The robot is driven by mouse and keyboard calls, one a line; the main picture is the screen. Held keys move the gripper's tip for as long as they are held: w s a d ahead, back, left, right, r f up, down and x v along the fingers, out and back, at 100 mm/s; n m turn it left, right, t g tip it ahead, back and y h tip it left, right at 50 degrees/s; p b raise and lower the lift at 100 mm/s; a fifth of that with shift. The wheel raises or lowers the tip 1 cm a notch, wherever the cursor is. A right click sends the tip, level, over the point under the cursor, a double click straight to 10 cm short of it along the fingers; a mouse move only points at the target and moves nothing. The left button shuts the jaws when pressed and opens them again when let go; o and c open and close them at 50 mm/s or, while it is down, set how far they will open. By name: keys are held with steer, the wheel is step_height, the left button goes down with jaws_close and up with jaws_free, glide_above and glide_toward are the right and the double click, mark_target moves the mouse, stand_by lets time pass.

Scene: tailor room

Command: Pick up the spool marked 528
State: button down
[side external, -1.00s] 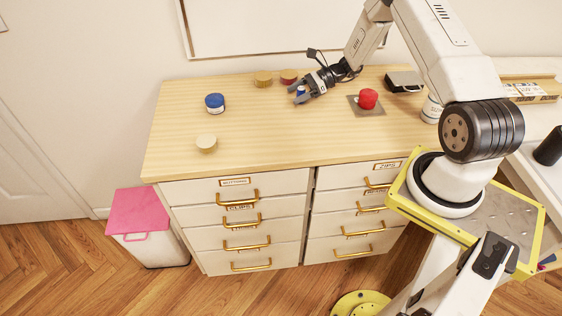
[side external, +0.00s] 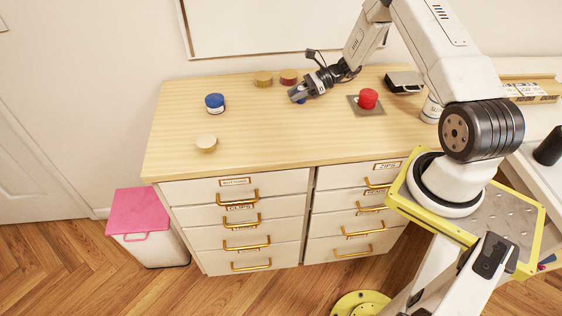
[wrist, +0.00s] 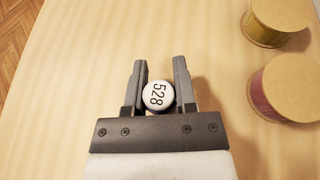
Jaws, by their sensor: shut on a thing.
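The spool marked 528 (wrist: 157,95) shows its white round top with black digits in the wrist view, between the two fingers of my gripper (wrist: 159,80). The fingers are shut on it. In the side view my gripper (side external: 297,97) is low over the back middle of the table, and a small blue part of the spool (side external: 302,101) shows at the fingers. Most of the spool's body is hidden by the fingers. I cannot tell whether it touches the table.
A gold spool (side external: 263,78) and a dark red spool (side external: 288,76) stand close behind my gripper. A blue spool (side external: 215,103) and a cream spool (side external: 206,143) stand further left. A red spool (side external: 368,98) is on a grey square (side external: 378,110) at right. The front middle is clear.

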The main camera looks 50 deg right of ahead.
steer(key=shift+r, duration=0.1)
steer(key=shift+r, duration=0.8)
steer(key=s+a+r, duration=0.2)
steer(key=s+r, duration=0.3)
steer(key=s, duration=0.1)
steer(key=s+a+r, duration=0.2)
steer(key=s+r, duration=0.4)
steer(key=s, duration=0.1)
steer(key=shift+a, duration=0.25)
steer(key=shift+r, duration=0.1)
